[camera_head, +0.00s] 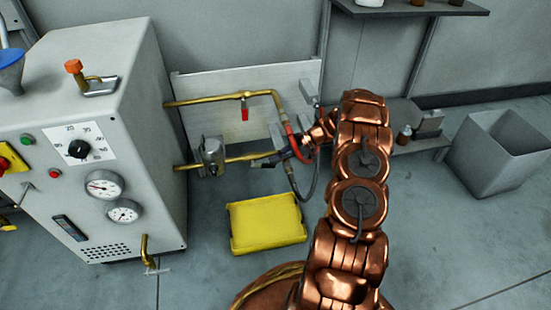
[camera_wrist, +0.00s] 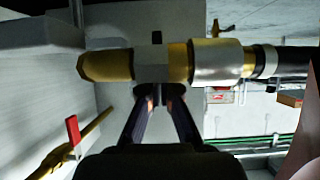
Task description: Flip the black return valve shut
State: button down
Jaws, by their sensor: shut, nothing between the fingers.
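The lower brass pipe (camera_head: 240,158) runs from the machine to the return valve. The black valve handle (camera_head: 265,161) shows small beside the pipe, left of my gripper (camera_head: 290,148), roughly along the pipe. In the wrist view, the valve's grey and brass body (camera_wrist: 150,65) lies across the upper middle, with a dark piece (camera_wrist: 105,43) partly hidden behind it. My gripper (camera_wrist: 158,92) is shut and empty, its fingertips right at the valve body. I cannot tell whether they touch it. The upper pipe has a red valve handle (camera_head: 244,114), hanging down; it also shows in the wrist view (camera_wrist: 73,130).
The grey machine (camera_head: 150,100) with gauges stands at left. A grey block (camera_head: 210,156) sits on the lower pipe. A red-ended hose (camera_head: 288,128) bends close to my gripper. A yellow tray (camera_head: 266,222) lies on the floor below. A grey bin (camera_head: 470,155) stands at right.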

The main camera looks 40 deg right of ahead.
jog(key=shift+d, duration=0.1)
dwell(0.3)
jog(key=b+v, duration=0.1)
jog(key=v, duration=0.9)
